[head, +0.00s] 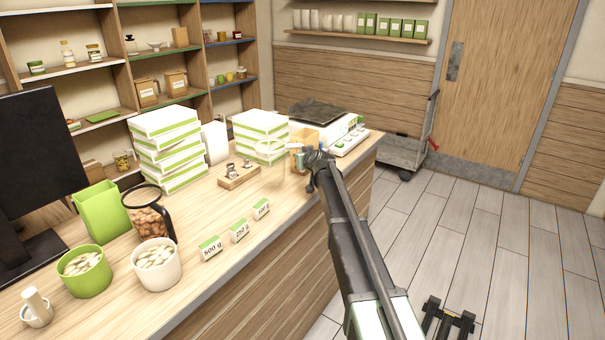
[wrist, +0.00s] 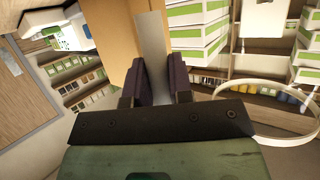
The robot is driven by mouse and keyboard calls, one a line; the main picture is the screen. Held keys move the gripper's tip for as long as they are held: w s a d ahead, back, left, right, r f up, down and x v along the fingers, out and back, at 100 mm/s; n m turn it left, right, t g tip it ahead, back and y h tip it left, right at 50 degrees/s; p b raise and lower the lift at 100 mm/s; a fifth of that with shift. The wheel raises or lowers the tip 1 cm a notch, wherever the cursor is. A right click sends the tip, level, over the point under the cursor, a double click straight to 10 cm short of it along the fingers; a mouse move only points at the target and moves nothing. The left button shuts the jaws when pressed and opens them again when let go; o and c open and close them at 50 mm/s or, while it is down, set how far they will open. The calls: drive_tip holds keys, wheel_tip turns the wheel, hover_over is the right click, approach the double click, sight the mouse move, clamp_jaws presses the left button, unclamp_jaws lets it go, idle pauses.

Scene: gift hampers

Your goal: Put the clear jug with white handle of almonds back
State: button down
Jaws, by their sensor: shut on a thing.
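My gripper (head: 300,152) is above the right end of the counter, shut on the white handle of a clear jug (head: 270,150). In the wrist view the pale handle (wrist: 152,45) stands between the two dark fingers (wrist: 157,88), and the jug's round rim (wrist: 229,90) shows at the right. The jug is see-through and faint in the head view; I see no almonds in it. Another clear jug (head: 148,220), with a black handle and brown almonds in it, stands on the counter at the left.
Stacked white-green boxes (head: 165,150), a brown box (head: 304,138), a scale (head: 345,135) and a wooden block with weights (head: 238,176) stand on the counter (head: 210,285). Weight cards (head: 240,231) line the front. A green pot (head: 84,272) and a white pot (head: 157,264) are near left.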

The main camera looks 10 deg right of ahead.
wheel_tip(320, 180, down, 3)
drive_tip(key=shift+r+b, duration=0.1)
drive_tip(key=shift+b, duration=0.4)
drive_tip(key=shift+r+p, duration=0.3)
drive_tip(key=shift+f, duration=0.25)
drive_tip(key=c, duration=1)
unclamp_jaws()
drive_tip(key=shift+s+r, duration=0.3)
drive_tip(key=shift+r, duration=0.1)
drive_tip(key=p+v, duration=0.4)
drive_tip(key=v, duration=0.7)
drive_tip(key=shift+s, duration=0.15)
